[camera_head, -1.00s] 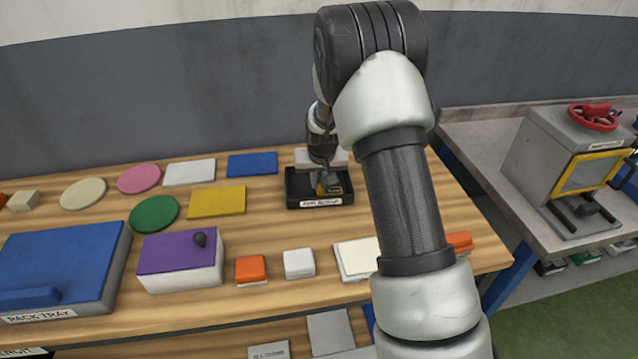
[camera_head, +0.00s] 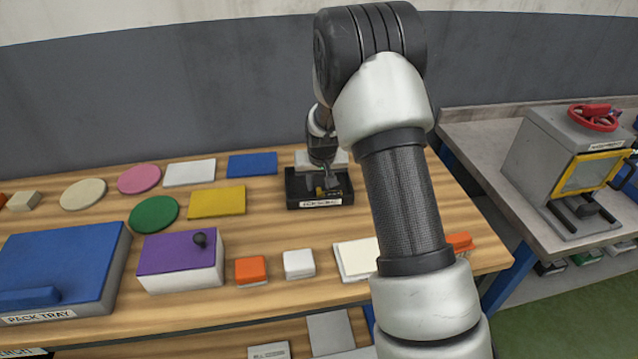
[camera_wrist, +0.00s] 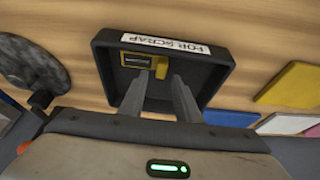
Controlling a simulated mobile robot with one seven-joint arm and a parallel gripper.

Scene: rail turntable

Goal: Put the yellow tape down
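The yellow tape (camera_wrist: 161,67) lies in the black tray labelled "FOR SCRAP" (camera_wrist: 218,92), near its labelled wall. In the head view the tape (camera_head: 331,191) is small and partly hidden by my gripper (camera_head: 327,183). In the wrist view my gripper (camera_wrist: 160,77) reaches into the tray with its two fingers apart. The tape shows just beyond and between the fingertips, with gaps visible at the sides. The tray (camera_head: 321,202) sits at the right part of the wooden table.
A white block (camera_head: 299,264), an orange block (camera_head: 251,271) and a purple-topped box (camera_head: 178,253) are nearer the front.

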